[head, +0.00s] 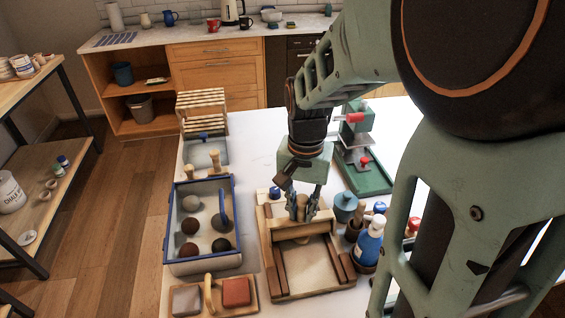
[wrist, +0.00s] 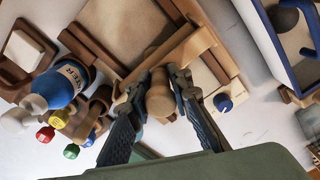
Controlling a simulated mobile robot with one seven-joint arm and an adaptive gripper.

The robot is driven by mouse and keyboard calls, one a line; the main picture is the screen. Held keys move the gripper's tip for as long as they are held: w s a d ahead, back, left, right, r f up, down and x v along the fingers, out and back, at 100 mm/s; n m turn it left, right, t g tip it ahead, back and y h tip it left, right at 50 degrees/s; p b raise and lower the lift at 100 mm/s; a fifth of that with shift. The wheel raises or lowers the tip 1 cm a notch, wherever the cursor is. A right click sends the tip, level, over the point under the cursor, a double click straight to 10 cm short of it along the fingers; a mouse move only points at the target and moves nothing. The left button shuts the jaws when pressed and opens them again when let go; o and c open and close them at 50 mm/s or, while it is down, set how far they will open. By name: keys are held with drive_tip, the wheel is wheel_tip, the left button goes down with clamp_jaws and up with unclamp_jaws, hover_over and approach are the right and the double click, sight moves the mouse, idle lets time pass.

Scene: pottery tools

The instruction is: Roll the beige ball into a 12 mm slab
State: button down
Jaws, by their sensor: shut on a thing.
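A wooden slab-rolling board (head: 275,292) with brown side rails stands on the white table; its pale bed also shows in the wrist view (wrist: 118,32). A wooden crossbar (wrist: 190,48) spans the bed. My gripper (head: 303,212) is over the board's far part, pointing down. In the wrist view my gripper (wrist: 163,92) is shut on an upright wooden handle (wrist: 160,101) beside the crossbar. A pale greyish-beige ball (head: 191,203) lies in the blue-rimmed tray (head: 205,267). I cannot tell whether any clay lies on the bed.
The tray also holds a brown ball (head: 220,222) and darker balls (head: 189,252). A small wooden board (head: 211,306) with two blocks lies in front. A green press (head: 362,172) stands behind.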

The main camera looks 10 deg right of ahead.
drive_tip(key=shift+s, duration=0.6)
drive_tip(key=shift+w, duration=0.15)
drive_tip(key=shift+w+f, duration=0.15)
drive_tip(key=shift+w, duration=0.6)
drive_tip(key=shift+w+p, duration=0.3)
drive_tip(key=shift+w, duration=0.2)
drive_tip(key=shift+r, duration=0.2)
